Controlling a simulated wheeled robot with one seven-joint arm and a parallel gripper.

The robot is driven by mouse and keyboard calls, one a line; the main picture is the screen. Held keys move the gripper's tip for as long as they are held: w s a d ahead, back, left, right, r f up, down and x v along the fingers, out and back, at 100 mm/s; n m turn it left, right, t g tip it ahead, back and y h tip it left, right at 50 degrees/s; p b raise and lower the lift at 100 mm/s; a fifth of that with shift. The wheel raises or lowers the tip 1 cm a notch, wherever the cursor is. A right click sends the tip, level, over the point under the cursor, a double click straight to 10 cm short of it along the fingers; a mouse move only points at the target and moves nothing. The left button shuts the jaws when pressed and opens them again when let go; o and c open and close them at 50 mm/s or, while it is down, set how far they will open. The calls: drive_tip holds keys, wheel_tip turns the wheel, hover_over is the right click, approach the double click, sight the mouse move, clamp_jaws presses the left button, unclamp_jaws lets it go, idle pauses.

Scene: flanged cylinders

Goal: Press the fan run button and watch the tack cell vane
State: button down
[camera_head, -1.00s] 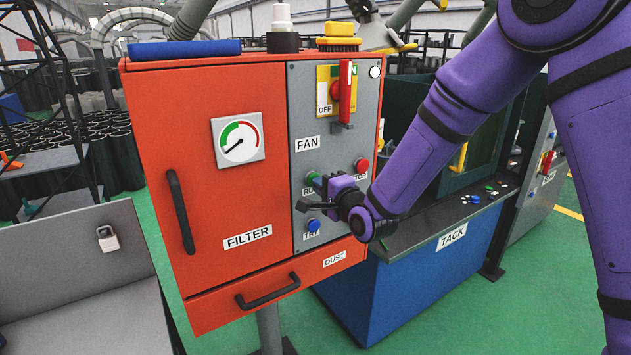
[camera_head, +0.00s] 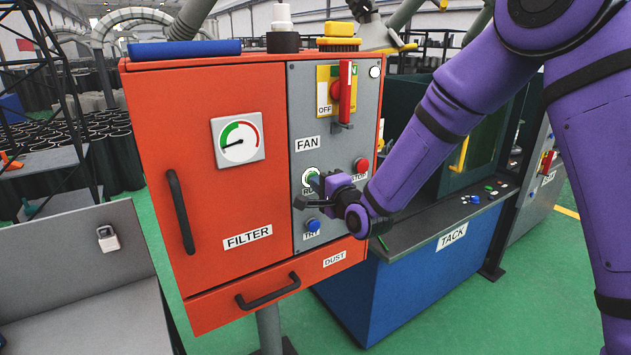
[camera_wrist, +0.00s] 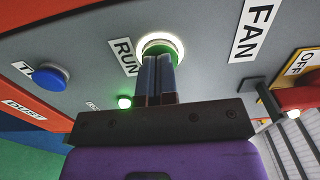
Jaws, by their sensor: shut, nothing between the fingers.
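The green fan run button (camera_head: 311,173), marked RUN, sits in a brightly lit ring on the grey FAN panel; it also shows in the wrist view (camera_wrist: 160,46). My gripper (camera_head: 318,183) is shut and empty, its fingertips against the button's face in the wrist view (camera_wrist: 163,60). How far the button is pressed in, I cannot tell. The tack cell (camera_head: 440,205) is the blue cabinet with a dark enclosure, right of the panel and partly behind my arm. I cannot make out its vane; a yellow bar (camera_head: 463,154) shows at the enclosure.
A red button (camera_head: 361,165) is right of the run button, and a blue button (camera_head: 313,225) is below. A red-handled OFF switch (camera_head: 345,95) juts out above. The orange filter cabinet has a gauge (camera_head: 238,139) and a black handle (camera_head: 180,211).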

drive_tip(key=shift+v, duration=2.8)
drive_tip(key=shift+d+r, duration=0.1)
drive_tip(key=s+d+r+n+g+h, duration=0.2)
drive_tip(key=s+d+r+n+h, duration=0.25)
drive_tip(key=d, duration=0.45)
drive_tip(key=s+d+r+n+g+h, duration=0.25)
drive_tip(key=s+d+r, duration=0.25)
drive_tip(key=d+r, duration=0.25)
drive_tip(key=s+d+r+n+g+h, duration=0.1)
drive_tip(key=s+d, duration=0.4)
drive_tip(key=s, duration=0.7)
drive_tip(key=s+d+r+n+g+h, duration=0.1)
drive_tip(key=s+d, duration=0.5)
drive_tip(key=s, duration=0.6)
drive_tip(key=n+g+h, duration=0.1)
drive_tip(key=n+g, duration=0.1)
drive_tip(key=g, duration=0.1)
drive_tip(key=shift+d, duration=0.35)
